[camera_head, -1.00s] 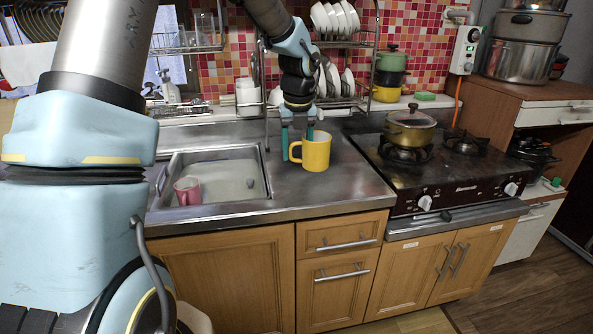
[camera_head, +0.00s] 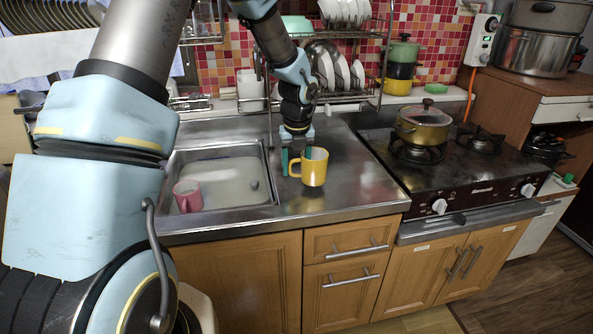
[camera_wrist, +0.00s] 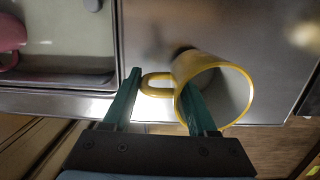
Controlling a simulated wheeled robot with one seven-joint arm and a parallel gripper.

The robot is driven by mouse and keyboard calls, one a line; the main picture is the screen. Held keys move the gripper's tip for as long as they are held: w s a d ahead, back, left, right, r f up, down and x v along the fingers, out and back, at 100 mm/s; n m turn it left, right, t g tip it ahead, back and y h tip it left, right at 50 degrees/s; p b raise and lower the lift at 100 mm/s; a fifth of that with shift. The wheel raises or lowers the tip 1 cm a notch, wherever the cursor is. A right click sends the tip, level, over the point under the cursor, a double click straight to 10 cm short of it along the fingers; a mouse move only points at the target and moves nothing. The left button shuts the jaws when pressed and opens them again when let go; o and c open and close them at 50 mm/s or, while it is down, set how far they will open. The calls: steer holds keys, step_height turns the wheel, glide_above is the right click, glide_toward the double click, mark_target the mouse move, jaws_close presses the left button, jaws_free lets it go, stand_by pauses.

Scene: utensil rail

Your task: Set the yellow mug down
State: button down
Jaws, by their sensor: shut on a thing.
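The yellow mug (camera_head: 317,169) is upright over the bare steel counter, right of the sink, with its handle to the left. My gripper (camera_head: 296,163) points down and is shut on the mug at its handle side. In the wrist view, one teal finger is outside the handle and the other is inside the mug (camera_wrist: 240,92), with the handle and wall between them. A dark reflection shows on the counter below the mug. The mug seems to be a little above the counter, but I cannot tell the gap exactly.
The sink (camera_head: 273,172) with a pink mug (camera_head: 187,197) lies to the left. The stove (camera_head: 455,180) with a lidded pot (camera_head: 423,127) is to the right. A dish rack (camera_head: 350,97) stands behind. The counter (camera_head: 352,190) around the mug is clear.

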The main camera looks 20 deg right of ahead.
steer(key=shift+f, duration=0.95)
steer(key=shift+c, duration=1)
jaws_free()
